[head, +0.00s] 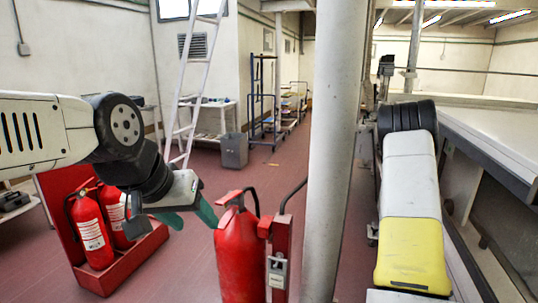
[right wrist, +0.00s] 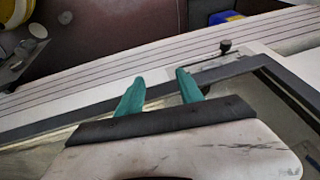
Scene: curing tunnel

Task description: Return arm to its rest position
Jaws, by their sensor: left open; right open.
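My left arm comes in from the left in the head view. Its gripper (head: 188,216) has teal fingers spread apart, with nothing seen between them. It hangs above the floor, between the red stand and the nearest fire extinguisher in the picture. My right arm, white and yellow, reaches forward on the right side of the head view; its gripper is hidden there. In the right wrist view, the right gripper (right wrist: 160,76) has its teal fingers apart and empty, over a pale ridged surface (right wrist: 80,97).
A red fire extinguisher (head: 238,255) stands near the grey column (head: 335,150). Two more extinguishers (head: 90,232) stand in a red stand (head: 125,268). A ladder (head: 196,75) and grey bin (head: 234,151) are farther back. A long pale-topped structure (head: 490,125) runs along the right.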

